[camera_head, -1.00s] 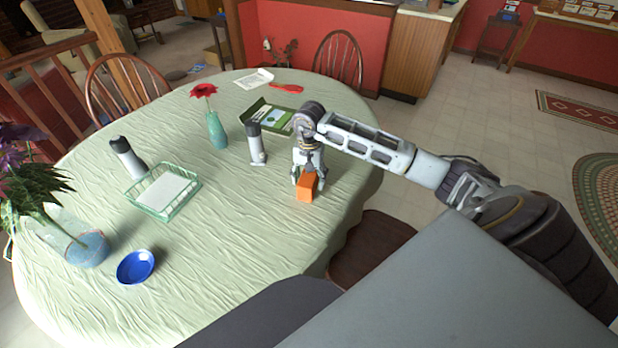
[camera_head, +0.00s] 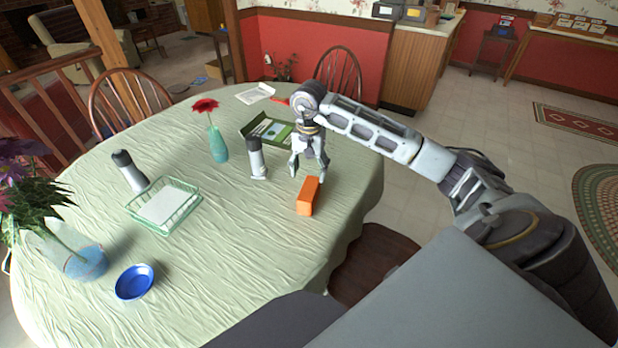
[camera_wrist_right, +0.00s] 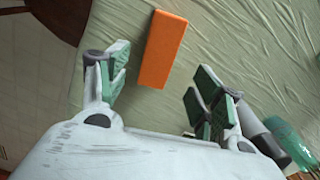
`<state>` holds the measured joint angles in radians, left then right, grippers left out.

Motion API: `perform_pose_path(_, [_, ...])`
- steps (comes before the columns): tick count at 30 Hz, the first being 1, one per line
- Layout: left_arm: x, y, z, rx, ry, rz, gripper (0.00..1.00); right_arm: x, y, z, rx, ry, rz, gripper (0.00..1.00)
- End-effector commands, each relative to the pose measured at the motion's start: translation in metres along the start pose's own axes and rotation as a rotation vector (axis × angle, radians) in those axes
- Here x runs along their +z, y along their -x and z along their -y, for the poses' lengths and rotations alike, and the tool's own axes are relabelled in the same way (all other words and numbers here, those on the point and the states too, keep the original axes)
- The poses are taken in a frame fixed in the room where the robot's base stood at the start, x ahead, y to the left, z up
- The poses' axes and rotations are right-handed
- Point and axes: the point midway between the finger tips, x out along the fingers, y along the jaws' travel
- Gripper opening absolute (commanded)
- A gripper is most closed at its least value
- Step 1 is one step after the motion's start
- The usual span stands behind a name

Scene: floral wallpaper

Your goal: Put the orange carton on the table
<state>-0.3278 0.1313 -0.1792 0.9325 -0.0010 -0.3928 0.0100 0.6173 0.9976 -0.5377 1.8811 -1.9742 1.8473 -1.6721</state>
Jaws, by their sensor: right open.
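The orange carton (camera_head: 308,197) lies on the table (camera_head: 230,262), which has a pale green wrinkled cloth, near its right edge. It also shows in the right wrist view (camera_wrist_right: 164,49), lying on the cloth beyond the fingertips. My right gripper (camera_head: 308,176) is open and empty, just behind the carton and apart from it. In the right wrist view its two green-padded fingers (camera_wrist_right: 155,82) are spread wide with nothing between them. My left gripper is not in view.
A grey-white cylinder (camera_head: 256,160) stands just left of my right gripper. A green box (camera_head: 268,132), a teal vase (camera_head: 218,146), a green basket (camera_head: 188,209) and a blue bowl (camera_head: 134,283) are further left or back. The cloth in front of the carton is clear.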

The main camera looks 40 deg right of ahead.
Motion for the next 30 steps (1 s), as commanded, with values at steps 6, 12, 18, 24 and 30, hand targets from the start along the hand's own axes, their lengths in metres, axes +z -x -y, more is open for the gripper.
perform_pose_path(6, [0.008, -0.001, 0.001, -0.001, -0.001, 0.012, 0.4, 0.0, 0.018, 0.0, 0.0, -0.001, 0.0, 0.66])
perform_pose_path(12, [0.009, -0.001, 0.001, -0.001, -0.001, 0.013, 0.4, 0.0, 0.024, 0.0, 0.0, 0.0, 0.001, 0.66])
perform_pose_path(18, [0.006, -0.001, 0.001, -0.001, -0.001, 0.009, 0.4, 0.0, 0.024, 0.0, 0.001, 0.0, 0.001, 0.66])
perform_pose_path(24, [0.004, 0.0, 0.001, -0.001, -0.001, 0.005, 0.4, 0.0, 0.024, 0.0, 0.001, 0.0, 0.001, 0.66])
perform_pose_path(30, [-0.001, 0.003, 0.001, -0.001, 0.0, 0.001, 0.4, -0.002, 0.032, 0.002, -0.008, 0.0, -0.006, 0.7])
